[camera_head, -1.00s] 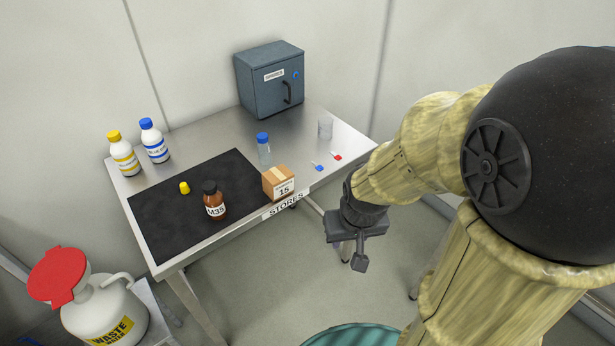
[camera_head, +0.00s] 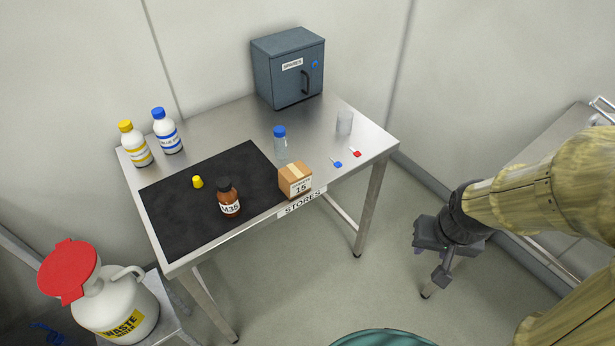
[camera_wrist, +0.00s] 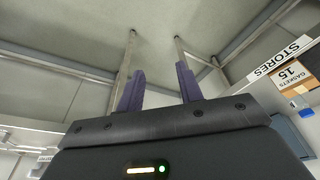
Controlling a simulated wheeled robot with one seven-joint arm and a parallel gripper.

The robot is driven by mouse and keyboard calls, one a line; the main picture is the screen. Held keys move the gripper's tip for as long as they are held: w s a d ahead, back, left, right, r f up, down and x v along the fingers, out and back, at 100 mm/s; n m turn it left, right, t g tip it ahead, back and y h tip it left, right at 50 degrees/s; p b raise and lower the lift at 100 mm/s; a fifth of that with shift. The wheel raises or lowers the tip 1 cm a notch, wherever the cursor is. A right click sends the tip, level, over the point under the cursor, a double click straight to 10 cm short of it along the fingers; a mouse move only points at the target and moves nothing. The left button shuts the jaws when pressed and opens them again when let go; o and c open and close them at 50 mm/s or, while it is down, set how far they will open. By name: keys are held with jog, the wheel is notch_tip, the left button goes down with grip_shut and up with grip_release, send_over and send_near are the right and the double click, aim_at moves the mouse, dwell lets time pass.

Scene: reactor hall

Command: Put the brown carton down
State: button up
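The brown carton (camera_head: 295,181), marked 15, sits on the front edge of the steel table, at the right corner of the black mat and just above the STORES label. In the wrist view the carton (camera_wrist: 293,78) shows at the right edge, apart from my gripper. My gripper (camera_head: 440,274) hangs over the floor to the right of the table, away from the carton. In the wrist view its two fingers (camera_wrist: 160,88) stand apart with nothing between them.
A waste jug (camera_head: 110,300) stands at lower left.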

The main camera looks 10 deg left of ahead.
jog(key=shift+o, duration=0.4)
jog(key=o, duration=0.4)
jog(key=shift+c, duration=0.2)
jog(key=o, duration=0.3)
jog(key=shift+w+f, duration=0.25)
jog(key=shift+w, duration=0.05)
jog(key=o, duration=0.5)
jog(key=w+a+f+n+t, duration=0.1)
jog(key=w+f+n, duration=0.2)
jog(key=w+f, duration=0.1)
jog(key=shift+w+a+t, duration=0.3)
jog(key=shift+w+t, duration=0.1)
jog(key=shift+w, duration=0.1)
jog(key=w+a+f+n+t+y, duration=0.2)
jog(key=w+a+f+n+y, duration=0.15)
jog(key=a, duration=0.35)
jog(key=w+a+f+n+t+y, duration=0.1)
jog(key=w+a+f+n+y, duration=0.1)
jog(key=a+f+n+y, duration=0.3)
jog(key=a+r+m+t+y, duration=0.1)
jog(key=a+r+t+y, duration=0.1)
jog(key=a, duration=0.2)
jog(key=s+a+r+m+t+y, duration=0.1)
jog(key=a+t+y, duration=0.1)
jog(key=a+y, duration=0.1)
jog(key=shift+a+r+b, duration=0.3)
jog(key=shift+a+r, duration=0.1)
jog(key=shift+f, duration=0.1)
